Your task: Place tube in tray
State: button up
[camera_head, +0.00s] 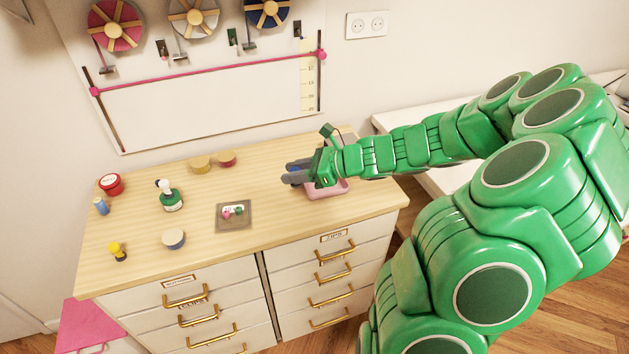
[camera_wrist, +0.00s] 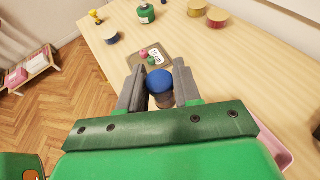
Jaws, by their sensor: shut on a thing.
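My gripper (camera_wrist: 153,88), with dark grey fingers, is shut on a blue-topped tube (camera_wrist: 160,81) with a brownish lower body. In the head view, my gripper (camera_head: 291,173) is over the right part of the wooden top, and the tube cannot be made out clearly there. A pink tray (camera_head: 327,192) lies under and beside my wrist, partly hidden; it also shows in the wrist view (camera_wrist: 277,151). A square grey-brown tray (camera_head: 235,227) holds small pink and green items and lies left of my gripper; it shows beyond the fingertips in the wrist view (camera_wrist: 138,62).
The wooden top (camera_head: 280,213) also bears a green bottle (camera_head: 171,200), a blue-sided tin (camera_head: 173,239), a yellow tin (camera_head: 200,163), a red tin (camera_head: 227,158), a red-lidded jar (camera_head: 111,184) and a small yellow item (camera_head: 117,252). Bare wood surrounds the square tray.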

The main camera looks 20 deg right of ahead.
jog(key=s+d+r+g, duration=0.1)
jog(key=s+d+r, duration=0.1)
jog(key=s+d, duration=0.5)
send_over(342, 187)
jog(key=w+a, duration=0.1)
jog(key=a, duration=0.4)
jog(key=shift+n, duration=0.4)
notch_tip(342, 187, down, 8)
jog(key=shift+w+f, duration=0.1)
jog(key=shift+w+d+f, duration=0.2)
jog(key=shift+w+f, duration=0.4)
jog(key=shift+f, duration=0.1)
jog(key=shift+f+y, duration=0.3)
jog(key=shift+f, duration=1.15)
jog(key=shift+f, duration=0.1)
jog(key=o, duration=1)
jog(key=shift+o, duration=0.2)
